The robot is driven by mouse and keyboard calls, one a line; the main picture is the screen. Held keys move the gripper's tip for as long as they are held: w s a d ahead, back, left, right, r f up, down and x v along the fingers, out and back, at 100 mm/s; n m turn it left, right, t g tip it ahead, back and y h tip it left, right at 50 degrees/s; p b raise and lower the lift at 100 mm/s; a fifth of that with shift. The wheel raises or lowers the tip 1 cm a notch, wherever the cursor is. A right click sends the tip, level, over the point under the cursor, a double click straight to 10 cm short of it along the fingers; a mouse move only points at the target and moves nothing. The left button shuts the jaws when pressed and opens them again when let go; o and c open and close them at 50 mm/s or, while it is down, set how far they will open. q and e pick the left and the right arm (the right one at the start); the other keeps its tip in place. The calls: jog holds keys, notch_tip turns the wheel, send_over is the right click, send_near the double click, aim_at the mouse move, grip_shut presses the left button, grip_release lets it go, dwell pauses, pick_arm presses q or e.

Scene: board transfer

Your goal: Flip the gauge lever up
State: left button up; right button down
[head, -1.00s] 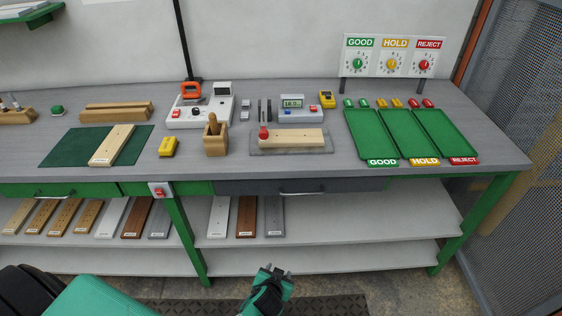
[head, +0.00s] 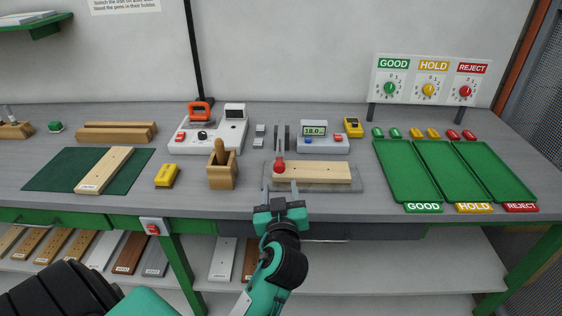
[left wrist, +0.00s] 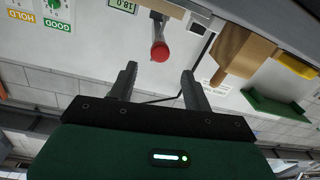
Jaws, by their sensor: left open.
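The gauge (head: 280,142) stands behind a grey plate with a light wooden board (head: 318,176) on it. Its lever ends in a red knob (head: 279,167), which sits low at the board's left end. My left gripper (head: 279,190) is open and empty, just in front of the plate and below the knob in the head view. In the left wrist view the red knob (left wrist: 160,52) lies beyond and between the two open fingers (left wrist: 158,80), apart from them. My right gripper is not in view.
A wooden holder (head: 222,176) stands left of the gauge, with a yellow block (head: 167,176) beside it. A display box (head: 322,142) is behind the board. Green trays (head: 408,180) lie to the right. The table's front edge is under my left gripper.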

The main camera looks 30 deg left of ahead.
aim_at(280, 170)
pick_arm(q)
jog(key=p+x, duration=0.2)
jog(key=x, duration=0.8)
jog(key=shift+w+a+f, duration=0.1)
jog(key=shift+w+a, duration=0.25)
jog(key=shift+w, duration=0.05)
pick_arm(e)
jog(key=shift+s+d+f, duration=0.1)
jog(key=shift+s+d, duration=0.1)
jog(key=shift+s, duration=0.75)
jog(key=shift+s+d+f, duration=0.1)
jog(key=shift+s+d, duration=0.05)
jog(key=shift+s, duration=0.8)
pick_arm(q)
grip_shut()
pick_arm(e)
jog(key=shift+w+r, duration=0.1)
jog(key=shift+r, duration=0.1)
